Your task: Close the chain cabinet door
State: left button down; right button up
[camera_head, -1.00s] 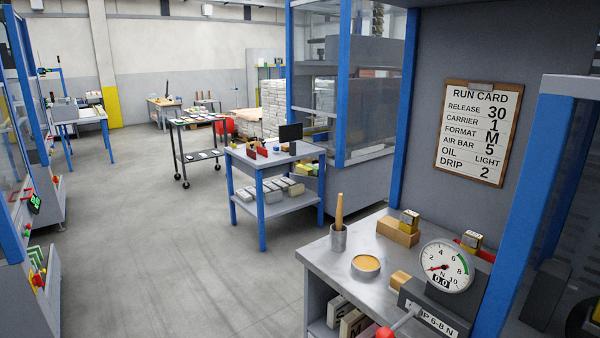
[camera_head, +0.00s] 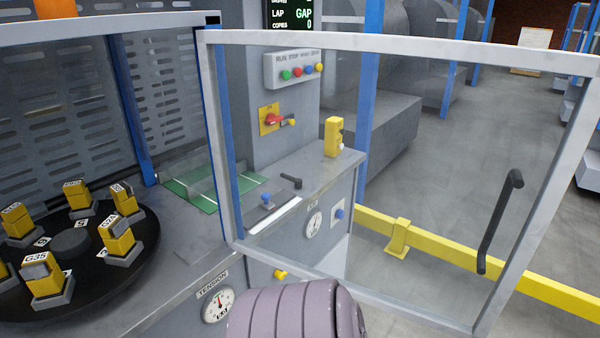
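A clear-panelled door with a pale grey frame (camera_head: 405,46) stands open across the middle and right of the view. Its left upright (camera_head: 222,140) is beside a blue post at the machine. A black bar handle (camera_head: 500,222) is on its right side. I cannot tell from any label whether this is the chain cabinet door. A rounded mauve-grey part of my own arm shows at the bottom centre, in front of the door's lower edge. Neither gripper is in view.
Left of the door, a black turntable (camera_head: 72,241) carries several yellow-and-grey blocks. Behind the clear panel are a control box (camera_head: 292,70), a grey console (camera_head: 318,172) and a yellow floor rail (camera_head: 440,247). Open grey floor (camera_head: 455,150) lies beyond the rail.

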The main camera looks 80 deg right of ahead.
aim_at(584, 118)
jog(key=z, duration=0.4)
jog(key=k+l+z, duration=0.1)
jog(key=z, duration=0.75)
jog(key=k+l+z, duration=0.1)
jog(key=z, duration=0.35)
jog(key=l+z, duration=0.4)
jog(key=l, duration=0.75)
jog(key=l+u, duration=0.45)
jog(key=k+l+u, duration=0.15)
jog(key=l+u, duration=0.25)
jog(key=l, duration=0.2)
jog(key=k+l+u, duration=0.15)
jog(key=l+u, duration=0.55)
jog(key=u, duration=0.2)
jog(key=l+u, duration=0.3)
jog(key=u, duration=0.15)
jog(key=l+u, duration=0.3)
jog(key=u, duration=0.15)
jog(key=i+l, duration=0.15)
jog(key=l, duration=0.25)
jog(key=i+l+z, duration=0.1)
jog(key=l, duration=0.3)
jog(key=k+l, duration=0.15)
